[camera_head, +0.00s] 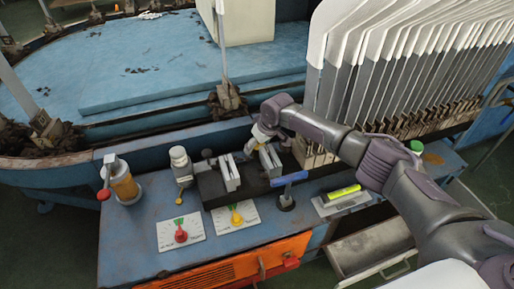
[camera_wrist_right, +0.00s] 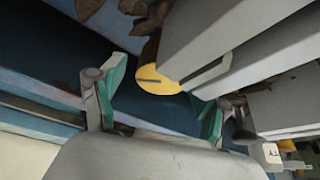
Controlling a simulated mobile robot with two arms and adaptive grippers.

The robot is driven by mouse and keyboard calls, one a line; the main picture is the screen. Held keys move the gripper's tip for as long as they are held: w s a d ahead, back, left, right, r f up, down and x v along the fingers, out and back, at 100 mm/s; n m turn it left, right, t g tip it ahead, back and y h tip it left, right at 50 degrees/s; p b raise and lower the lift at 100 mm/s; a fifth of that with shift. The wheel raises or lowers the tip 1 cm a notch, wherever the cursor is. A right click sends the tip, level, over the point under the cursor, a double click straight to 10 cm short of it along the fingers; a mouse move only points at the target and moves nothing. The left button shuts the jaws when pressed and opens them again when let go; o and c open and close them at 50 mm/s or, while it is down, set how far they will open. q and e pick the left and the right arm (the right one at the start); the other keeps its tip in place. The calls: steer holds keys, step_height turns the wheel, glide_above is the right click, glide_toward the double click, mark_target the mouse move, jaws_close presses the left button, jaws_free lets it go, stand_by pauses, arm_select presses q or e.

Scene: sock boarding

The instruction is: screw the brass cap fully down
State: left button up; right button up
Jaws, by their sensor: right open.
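In the right wrist view the brass cap (camera_wrist_right: 158,80) is a round yellow disc with a dark slot across its face. It lies between the green-padded fingers of my right gripper (camera_wrist_right: 161,98), with a clear gap on each side, so I see no contact. Grey plates partly cover its right edge. In the head view my right gripper (camera_head: 260,136) is above the grey clamp blocks at the back of the workbench. I cannot make out the cap there. My left gripper is not in view.
A blue workbench (camera_head: 140,245) carries a dial with a red knob (camera_head: 181,235), a dial with a yellow knob (camera_head: 236,217), a blue-handled lever (camera_head: 288,180) and an amber jar (camera_head: 124,186). A row of upright white-topped boards (camera_head: 400,60) stands at the right.

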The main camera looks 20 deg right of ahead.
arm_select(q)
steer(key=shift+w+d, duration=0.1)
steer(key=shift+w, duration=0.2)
arm_select(e)
steer(key=shift+w+a+f, duration=0.1)
steer(key=shift+f, duration=0.2)
